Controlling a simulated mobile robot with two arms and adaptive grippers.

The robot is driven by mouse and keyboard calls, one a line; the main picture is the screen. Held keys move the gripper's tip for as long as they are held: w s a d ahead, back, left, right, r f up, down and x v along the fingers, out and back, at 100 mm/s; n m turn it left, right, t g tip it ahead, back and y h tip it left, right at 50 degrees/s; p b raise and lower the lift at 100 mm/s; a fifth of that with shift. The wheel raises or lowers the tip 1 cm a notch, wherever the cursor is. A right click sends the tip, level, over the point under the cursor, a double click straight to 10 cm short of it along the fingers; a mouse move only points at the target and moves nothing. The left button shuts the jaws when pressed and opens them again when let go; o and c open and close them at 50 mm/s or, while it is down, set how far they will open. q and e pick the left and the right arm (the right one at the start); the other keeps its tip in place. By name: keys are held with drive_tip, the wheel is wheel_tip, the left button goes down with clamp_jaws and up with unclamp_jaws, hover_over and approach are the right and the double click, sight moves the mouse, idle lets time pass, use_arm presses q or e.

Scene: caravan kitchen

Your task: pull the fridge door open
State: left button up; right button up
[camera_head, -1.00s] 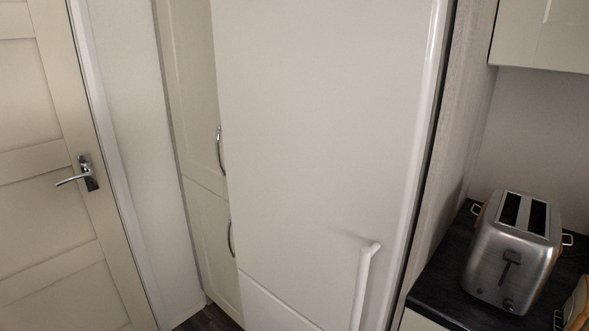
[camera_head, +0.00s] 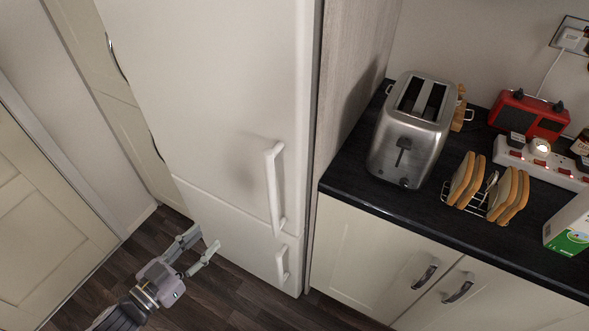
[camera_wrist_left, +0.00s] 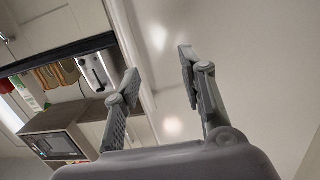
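The tall white fridge (camera_head: 215,90) stands in the middle of the head view, its upper door flush and shut. A long white vertical handle (camera_head: 273,190) is on the right side of that door. A shorter white handle (camera_head: 282,264) is on the lower door, which also looks shut. My left gripper (camera_head: 202,243) is open and empty, low and to the left of both handles, apart from them. In the left wrist view its two fingers (camera_wrist_left: 158,78) are spread with nothing between them, and a pale fridge surface (camera_wrist_left: 240,60) fills the right side. My right gripper is not in view.
A dark worktop (camera_head: 345,182) right of the fridge holds a steel toaster (camera_head: 412,130), toast in a rack (camera_head: 478,200) and a red radio (camera_head: 530,115). Cream cupboards (camera_head: 365,255) are below. The dark wood floor (camera_head: 225,300) in front looks clear.

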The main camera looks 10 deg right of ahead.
use_arm(q)
drive_tip(key=s+d+r+m+g+h, duration=0.1)
drive_tip(key=d+r+h, duration=0.1)
drive_tip(key=d+r, duration=0.25)
drive_tip(key=p, duration=0.2)
approach(268, 188)
drive_tip(key=p+x, duration=0.2)
drive_tip(key=x, duration=0.9)
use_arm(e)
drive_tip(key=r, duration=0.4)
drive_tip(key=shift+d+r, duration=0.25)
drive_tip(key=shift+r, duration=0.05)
use_arm(q)
drive_tip(key=shift+c, duration=0.6)
clamp_jaws()
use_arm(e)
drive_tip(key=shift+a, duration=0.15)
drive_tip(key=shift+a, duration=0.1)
